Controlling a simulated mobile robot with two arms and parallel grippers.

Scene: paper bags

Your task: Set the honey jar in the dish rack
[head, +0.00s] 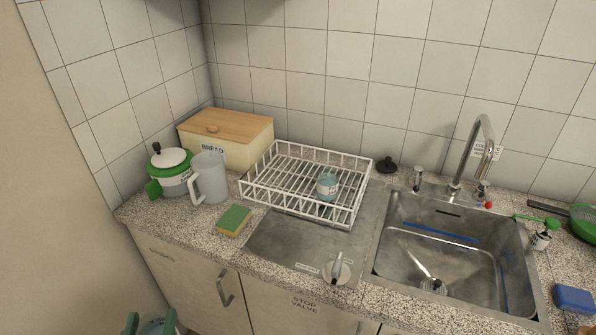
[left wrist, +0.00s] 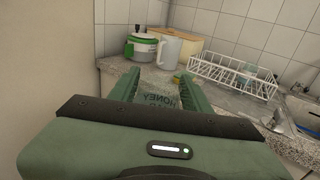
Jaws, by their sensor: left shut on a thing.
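My left gripper (head: 150,322) is at the bottom left edge of the head view, in front of and below the counter edge. Its green fingers are shut on the honey jar (head: 151,329), which is mostly cut off there. In the left wrist view the see-through honey jar (left wrist: 158,98), lettered HONEY, sits between the fingers of the left gripper (left wrist: 160,90). The white wire dish rack (head: 258,190) stands on the counter, right of the jar and farther back; it also shows in the left wrist view (left wrist: 232,84). My right gripper is not in view.
A small teal labelled container (head: 328,186) stands in the rack's right part. A sponge (head: 234,221), a pitcher (head: 209,178), a green-and-white pot (head: 170,170) and a bread box (head: 245,145) are left of or behind the rack. The sink (head: 445,255) is right. The rack's left part is clear.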

